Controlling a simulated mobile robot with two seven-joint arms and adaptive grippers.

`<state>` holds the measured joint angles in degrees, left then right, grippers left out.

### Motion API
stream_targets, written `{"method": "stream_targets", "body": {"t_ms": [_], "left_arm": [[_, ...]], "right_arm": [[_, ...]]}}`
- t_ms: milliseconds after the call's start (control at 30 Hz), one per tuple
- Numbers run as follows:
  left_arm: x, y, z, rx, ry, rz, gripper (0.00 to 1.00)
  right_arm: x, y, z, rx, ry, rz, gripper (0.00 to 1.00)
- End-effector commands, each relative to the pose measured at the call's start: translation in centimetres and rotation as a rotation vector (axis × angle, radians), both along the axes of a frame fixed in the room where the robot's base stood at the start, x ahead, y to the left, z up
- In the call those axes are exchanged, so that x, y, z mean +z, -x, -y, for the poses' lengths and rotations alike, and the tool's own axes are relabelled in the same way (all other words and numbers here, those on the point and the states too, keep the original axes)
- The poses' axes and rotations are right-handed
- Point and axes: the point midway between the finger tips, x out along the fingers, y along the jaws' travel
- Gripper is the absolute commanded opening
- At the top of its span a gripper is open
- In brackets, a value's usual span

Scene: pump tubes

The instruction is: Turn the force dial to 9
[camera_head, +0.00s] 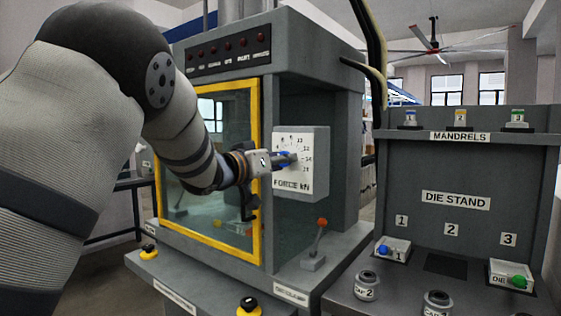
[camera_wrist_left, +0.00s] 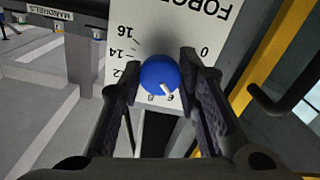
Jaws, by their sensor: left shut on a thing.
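The force dial is a white box labelled "FORCE kN" (camera_head: 312,140) on the machine's right front. Its blue knob (camera_head: 283,158) is largely hidden by my left gripper (camera_head: 278,160) in the head view. In the left wrist view the dial plate (camera_wrist_left: 122,15) appears upside down, and the round blue knob (camera_wrist_left: 158,74) sits between the two fingers of my left gripper (camera_wrist_left: 160,75), which is shut on it. The knob's white pointer aims down and right in that view, near the numeral beside 8, which looks like an upside-down 6. My right gripper is not in view.
A yellow-framed glass door (camera_head: 258,150) is left of the dial. A red-tipped lever (camera_head: 320,232) stands below it. The die stand (camera_head: 460,165) with dies and mandrels is at the right. In the left wrist view a dark handle (camera_wrist_left: 285,100) is close to the right finger.

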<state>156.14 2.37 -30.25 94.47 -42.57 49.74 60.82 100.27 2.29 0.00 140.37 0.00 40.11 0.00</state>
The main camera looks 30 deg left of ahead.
Motion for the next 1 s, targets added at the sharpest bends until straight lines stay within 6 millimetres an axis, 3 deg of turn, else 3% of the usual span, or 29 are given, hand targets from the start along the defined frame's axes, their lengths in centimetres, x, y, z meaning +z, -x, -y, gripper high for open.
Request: {"method": "stream_targets", "body": {"t_ms": [367,1000], "left_arm": [[-0.06,-0.04,-0.02,0.000,-0.180,0.012,0.03],[-0.06,-0.05,-0.16,0.001,-0.760,0.057,0.03]], "right_arm": [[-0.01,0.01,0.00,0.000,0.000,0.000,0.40],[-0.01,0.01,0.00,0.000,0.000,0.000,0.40]]}}
